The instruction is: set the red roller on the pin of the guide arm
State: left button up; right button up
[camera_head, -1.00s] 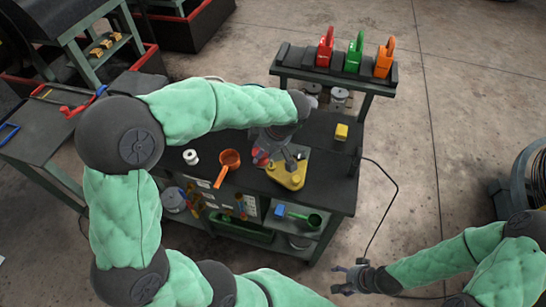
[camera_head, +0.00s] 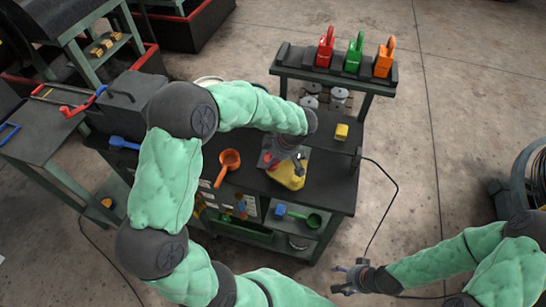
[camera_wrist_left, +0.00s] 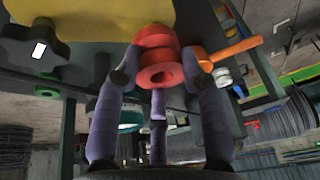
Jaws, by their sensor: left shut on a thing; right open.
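The red roller (camera_wrist_left: 158,52) is grooved, with a hole in its face, and sits between the fingers of my left gripper (camera_wrist_left: 162,80) in the left wrist view. My left gripper is shut on it. In the head view the left gripper (camera_head: 281,158) is over the dark bench, close to the yellow guide arm (camera_head: 292,178). Part of the yellow arm (camera_wrist_left: 100,18) and a black star knob (camera_wrist_left: 35,47) show in the wrist view, beside the roller. I cannot see the pin. My right gripper (camera_head: 346,278) is open and empty, away from the bench over the floor.
An orange dipper (camera_head: 229,160) lies left of the guide arm on the bench (camera_head: 325,193). A yellow block (camera_head: 341,131) stands to the right.

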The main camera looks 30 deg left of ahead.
pick_arm(q)
jog(key=o, duration=1.3)
jog(key=shift+f, duration=0.1)
jog(key=shift+c, duration=0.2)
jog(key=v, duration=1.2)
jog(key=shift+p, duration=0.3)
